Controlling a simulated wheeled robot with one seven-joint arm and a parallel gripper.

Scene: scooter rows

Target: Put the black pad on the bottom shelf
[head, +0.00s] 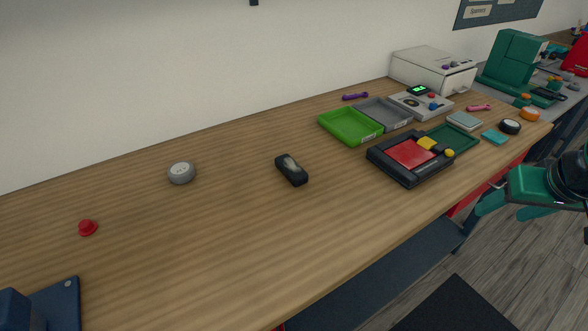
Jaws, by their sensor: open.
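I cannot tell for sure which thing is the black pad. A small black block (291,170) with a pale oval on top lies alone mid-table. A dark flat mat (455,306) lies on the floor at the bottom right. A dark lower shelf (365,282) runs under the table's front edge, and its visible part looks bare. My gripper (512,207), green, is at the right, in front of the table edge. Its fingers are apart with nothing seen between them.
On the wooden table (200,240), a grey round gauge (181,173) and a red knob (88,228) stand left. Green (350,127) and grey (383,113) trays, a black case with red panel (410,153) and a white box (433,70) crowd the right. The table's middle is mostly clear.

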